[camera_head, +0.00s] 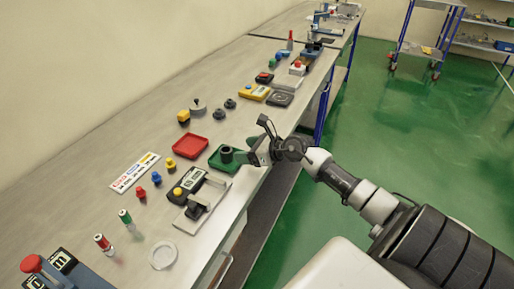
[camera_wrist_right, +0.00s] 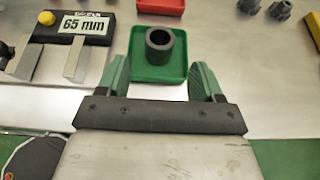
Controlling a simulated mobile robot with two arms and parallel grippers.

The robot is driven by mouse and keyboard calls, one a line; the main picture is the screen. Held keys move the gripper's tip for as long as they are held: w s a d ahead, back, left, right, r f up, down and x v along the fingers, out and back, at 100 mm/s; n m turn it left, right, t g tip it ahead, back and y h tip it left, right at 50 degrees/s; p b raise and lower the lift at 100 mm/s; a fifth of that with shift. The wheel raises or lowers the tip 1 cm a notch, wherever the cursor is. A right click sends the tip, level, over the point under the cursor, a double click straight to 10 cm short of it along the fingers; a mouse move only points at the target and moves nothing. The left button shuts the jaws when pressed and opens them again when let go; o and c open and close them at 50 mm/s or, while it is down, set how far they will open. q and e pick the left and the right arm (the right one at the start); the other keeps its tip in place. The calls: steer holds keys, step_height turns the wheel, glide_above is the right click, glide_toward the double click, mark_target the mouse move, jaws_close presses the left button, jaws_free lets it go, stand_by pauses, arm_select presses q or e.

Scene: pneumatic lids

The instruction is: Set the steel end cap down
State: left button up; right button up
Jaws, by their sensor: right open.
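A dark grey round part with a round opening in its top, which looks like the end cap, stands upright in the green tray (camera_head: 216,163). The part (camera_wrist_right: 160,46) and the tray (camera_wrist_right: 160,77) show clearly in the right wrist view. My right gripper (camera_head: 246,156) is at the right side of the tray in the head view. In the wrist view my right gripper (camera_wrist_right: 161,80) is open, with its fingers spread on either side of the tray's near part. The grey part stands free beyond the fingertips, with no finger touching it. My left gripper is not in view.
A 65 mm gauge (camera_wrist_right: 85,28) stands left of the tray, close to the gripper. A red tray (camera_head: 191,143) lies beyond. Small coloured parts, a label sheet (camera_head: 134,172) and a clear ring (camera_head: 163,256) lie on the bench (camera_head: 110,145). The bench edge is near my right arm.

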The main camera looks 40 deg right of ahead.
steer(key=shift+v, duration=1.95)
